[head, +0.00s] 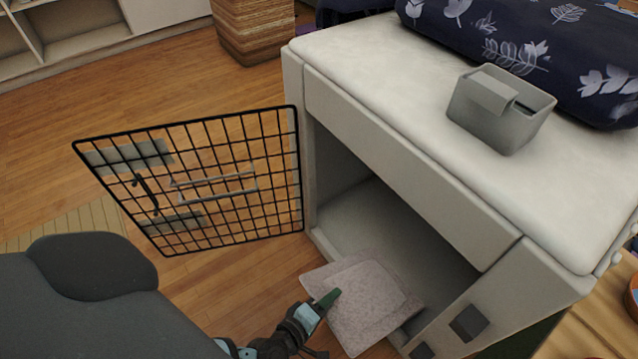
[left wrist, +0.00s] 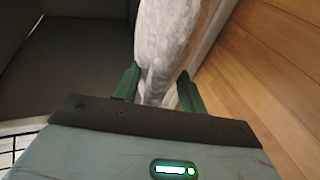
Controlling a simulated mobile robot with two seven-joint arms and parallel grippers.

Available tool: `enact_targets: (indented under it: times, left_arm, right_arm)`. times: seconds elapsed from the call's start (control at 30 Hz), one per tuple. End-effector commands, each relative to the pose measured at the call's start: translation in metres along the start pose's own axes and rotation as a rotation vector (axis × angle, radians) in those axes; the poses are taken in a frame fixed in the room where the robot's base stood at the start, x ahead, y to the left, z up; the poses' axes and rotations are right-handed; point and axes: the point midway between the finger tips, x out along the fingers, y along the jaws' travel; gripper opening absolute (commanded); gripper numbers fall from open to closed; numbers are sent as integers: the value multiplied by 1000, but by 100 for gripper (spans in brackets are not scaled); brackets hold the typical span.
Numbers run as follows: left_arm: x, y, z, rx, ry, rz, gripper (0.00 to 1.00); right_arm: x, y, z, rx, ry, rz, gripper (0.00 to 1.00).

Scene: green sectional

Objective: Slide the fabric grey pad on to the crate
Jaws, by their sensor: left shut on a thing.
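The fabric grey pad (head: 372,305) lies tilted at the crate's opening. Its far part is just inside the doorway and its near part sticks out over the front edge. The crate (head: 405,165) is a white cabinet with its black wire door (head: 205,185) swung open to the left. My left gripper (head: 328,300) is shut on the pad's near left edge. In the left wrist view the pad (left wrist: 160,45) stands between the two green fingers (left wrist: 157,88). The right gripper is in neither view.
A dark patterned cushion (head: 540,45) and a small grey bin (head: 500,108) sit on the crate's top. A woven basket (head: 255,28) stands behind on the wooden floor. The crate's interior floor behind the pad looks clear.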

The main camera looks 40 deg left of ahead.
Motion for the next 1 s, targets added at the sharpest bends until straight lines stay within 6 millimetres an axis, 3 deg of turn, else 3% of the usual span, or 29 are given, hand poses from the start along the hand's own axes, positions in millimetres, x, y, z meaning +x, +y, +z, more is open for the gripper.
enact_targets:
  times: [1.0]
  left_arm:
    - [83, 27, 15, -1, 0, 2, 28]
  right_arm:
    - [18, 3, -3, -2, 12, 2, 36]
